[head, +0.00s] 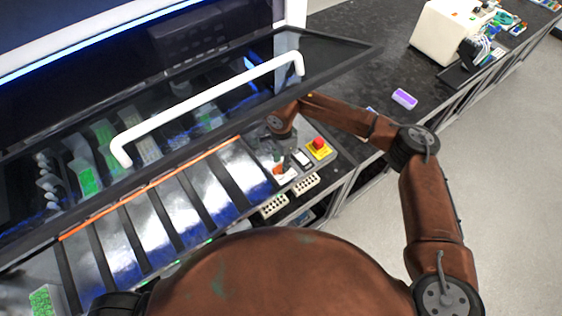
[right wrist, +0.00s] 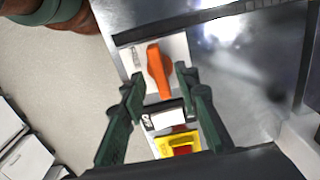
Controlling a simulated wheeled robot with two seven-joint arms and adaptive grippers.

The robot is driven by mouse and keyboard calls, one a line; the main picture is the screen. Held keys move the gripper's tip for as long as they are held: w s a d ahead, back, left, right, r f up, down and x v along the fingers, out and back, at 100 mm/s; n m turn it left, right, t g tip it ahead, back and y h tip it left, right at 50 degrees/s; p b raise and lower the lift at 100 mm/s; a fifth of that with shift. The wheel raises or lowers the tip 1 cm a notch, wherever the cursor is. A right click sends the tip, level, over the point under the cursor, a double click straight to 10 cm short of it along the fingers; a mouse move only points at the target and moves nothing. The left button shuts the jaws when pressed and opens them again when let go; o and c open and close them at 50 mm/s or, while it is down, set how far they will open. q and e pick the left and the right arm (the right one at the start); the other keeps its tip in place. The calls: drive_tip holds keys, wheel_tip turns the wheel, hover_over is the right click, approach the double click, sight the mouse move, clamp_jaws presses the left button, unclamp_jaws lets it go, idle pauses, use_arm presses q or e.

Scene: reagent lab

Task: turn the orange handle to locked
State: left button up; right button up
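The orange handle (right wrist: 158,72) sits on a white plate (right wrist: 181,48) in the right wrist view. Its long side runs nearly up and down that picture, and small lettering beside it is too small to read. The handle (head: 279,169) also shows small in the head view, on the front panel of the machine. My right gripper (right wrist: 160,80) is open, with one green finger on each side of the handle's lower part. I cannot tell how far the fingertips are above the plate. In the head view the right gripper (head: 279,157) hangs over the panel. My left gripper is not in view.
A red stop button (head: 318,144) on a yellow base and a small black-and-white switch (right wrist: 163,116) are beside the handle. A white bar handle (head: 205,108) crosses the machine's raised glass front. A purple box (head: 404,98) lies on the dark bench at right.

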drive_tip(key=shift+f, duration=0.65)
clamp_jaws()
